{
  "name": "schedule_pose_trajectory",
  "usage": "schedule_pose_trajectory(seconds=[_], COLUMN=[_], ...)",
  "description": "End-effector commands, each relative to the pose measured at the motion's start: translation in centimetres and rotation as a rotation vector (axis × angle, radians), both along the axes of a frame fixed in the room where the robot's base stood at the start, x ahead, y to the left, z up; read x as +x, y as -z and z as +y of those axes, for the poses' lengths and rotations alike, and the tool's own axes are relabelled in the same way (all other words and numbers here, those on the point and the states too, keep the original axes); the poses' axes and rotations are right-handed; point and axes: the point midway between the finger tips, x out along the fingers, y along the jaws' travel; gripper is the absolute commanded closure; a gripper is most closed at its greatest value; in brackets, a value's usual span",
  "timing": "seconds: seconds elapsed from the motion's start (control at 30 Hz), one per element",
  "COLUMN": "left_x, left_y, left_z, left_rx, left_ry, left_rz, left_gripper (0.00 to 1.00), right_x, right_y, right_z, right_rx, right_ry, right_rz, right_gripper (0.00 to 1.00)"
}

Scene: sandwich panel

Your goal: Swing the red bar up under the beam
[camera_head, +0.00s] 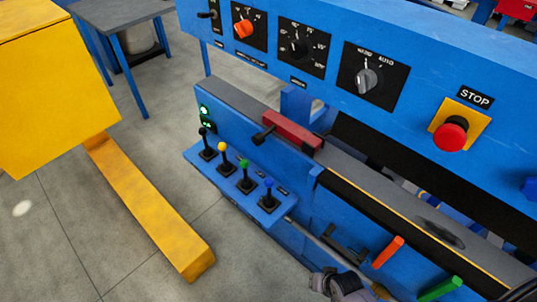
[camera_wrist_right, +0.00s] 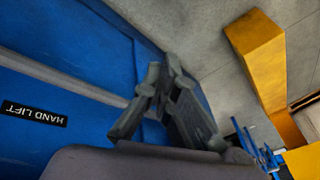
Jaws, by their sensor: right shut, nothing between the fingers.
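The red bar (camera_head: 292,131) lies along the top ledge of the blue machine, with black parts at its ends. It sits below and apart from the large blue beam (camera_head: 300,82) that carries the control panels. My right gripper (camera_head: 324,279) is low at the bottom of the head view, in front of the machine's face and well below the red bar. It is shut and empty. In the right wrist view the closed fingers (camera_wrist_right: 165,85) show near a blue panel. My left gripper is not in view.
Several levers with coloured knobs (camera_head: 245,172) stand on a blue shelf below the bar. A black handle (camera_head: 343,246), an orange lever (camera_head: 387,252) and a green lever (camera_head: 440,289) are near my right gripper. A red stop button (camera_head: 451,135) is on the beam.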

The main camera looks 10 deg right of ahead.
Motion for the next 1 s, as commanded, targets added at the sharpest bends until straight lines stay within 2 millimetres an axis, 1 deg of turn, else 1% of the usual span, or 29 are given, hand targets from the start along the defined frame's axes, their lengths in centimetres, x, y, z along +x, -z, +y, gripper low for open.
schedule_pose_trajectory(seconds=[0.03, 0.07, 0.1, 0.17, 0.2, 0.27, 0.33, 0.4, 0.5, 0.7, 0.83, 1.0], left_x=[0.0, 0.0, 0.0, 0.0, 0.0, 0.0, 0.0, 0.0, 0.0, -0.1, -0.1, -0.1], left_y=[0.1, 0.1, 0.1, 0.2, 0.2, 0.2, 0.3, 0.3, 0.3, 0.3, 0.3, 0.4], left_z=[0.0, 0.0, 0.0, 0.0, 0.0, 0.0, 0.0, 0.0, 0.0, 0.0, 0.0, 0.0], left_rx=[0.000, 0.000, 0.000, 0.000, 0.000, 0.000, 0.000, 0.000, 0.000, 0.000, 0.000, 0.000], left_ry=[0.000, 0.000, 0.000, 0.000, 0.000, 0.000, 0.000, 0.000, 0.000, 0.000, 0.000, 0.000], left_rz=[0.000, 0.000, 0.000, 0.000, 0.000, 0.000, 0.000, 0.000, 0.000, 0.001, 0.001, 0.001], left_gripper=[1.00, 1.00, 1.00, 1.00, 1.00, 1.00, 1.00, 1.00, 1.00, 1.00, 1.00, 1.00], right_x=[1.4, 2.0, 2.8, 3.9, 4.5, 5.4, 6.7, 7.9, 9.7, 13.7, 16.5, 19.9], right_y=[-2.1, -3.4, -5.0, -7.7, -9.5, -12.3, -16.1, -18.9, -21.3, -24.5, -26.3, -28.6], right_z=[0.4, 0.7, 1.1, 1.8, 2.3, 3.0, 4.0, 5.0, 6.0, 6.8, 6.5, 5.4], right_rx=[0.029, 0.046, 0.071, 0.111, 0.140, 0.191, 0.282, 0.396, 0.561, 0.893, 1.110, 1.373], right_ry=[0.026, 0.042, 0.063, 0.093, 0.113, 0.150, 0.219, 0.317, 0.466, 0.782, 0.995, 1.254], right_rz=[-0.022, -0.030, -0.040, -0.057, -0.065, -0.079, -0.097, -0.096, -0.075, 0.022, 0.118, 0.267], right_gripper=[1.00, 1.00, 1.00, 1.00, 1.00, 1.00, 1.00, 1.00, 1.00, 1.00, 1.00, 1.00])
